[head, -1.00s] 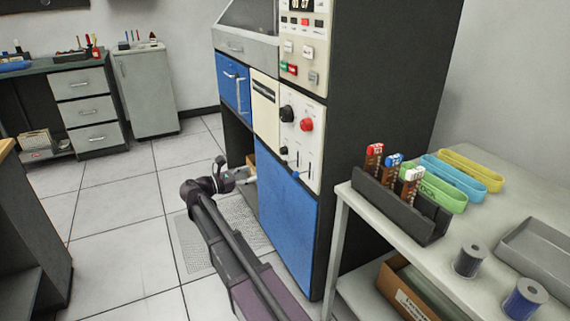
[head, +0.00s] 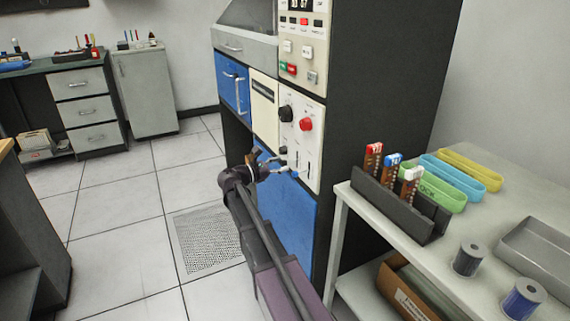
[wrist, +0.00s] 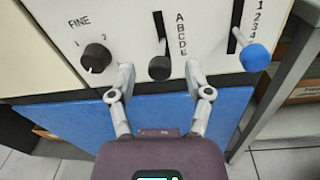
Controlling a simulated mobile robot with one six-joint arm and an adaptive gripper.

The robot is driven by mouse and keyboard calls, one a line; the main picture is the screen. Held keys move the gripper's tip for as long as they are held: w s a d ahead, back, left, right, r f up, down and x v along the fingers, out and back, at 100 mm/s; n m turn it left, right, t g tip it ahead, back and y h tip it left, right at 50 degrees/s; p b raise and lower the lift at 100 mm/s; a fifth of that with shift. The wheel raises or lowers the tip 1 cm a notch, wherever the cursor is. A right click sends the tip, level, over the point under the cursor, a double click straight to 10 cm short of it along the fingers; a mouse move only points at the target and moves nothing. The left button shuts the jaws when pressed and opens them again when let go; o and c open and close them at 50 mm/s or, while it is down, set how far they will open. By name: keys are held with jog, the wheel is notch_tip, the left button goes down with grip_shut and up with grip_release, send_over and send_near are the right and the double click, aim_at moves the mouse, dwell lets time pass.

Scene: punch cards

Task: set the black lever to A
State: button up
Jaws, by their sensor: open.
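The black lever (wrist: 159,68) shows in the wrist view, its round knob low in a vertical slot beside the letters A to E, near the E end. A is at the top. My gripper (wrist: 159,74) is open, with one finger left of the black knob and one right of it, with gaps on both sides. In the head view my gripper (head: 278,164) is at the lower part of the white control panel (head: 312,150). The small levers there are partly hidden by it.
A black FINE knob (wrist: 96,58) lies left of the slot, and a blue lever knob (wrist: 256,57) with numbers lies right. The panel sits above a blue door (wrist: 75,125). A table (head: 425,260) with trays and a card rack (head: 395,205) stands to the right.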

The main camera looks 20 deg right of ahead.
jog(key=shift+d, duration=0.6)
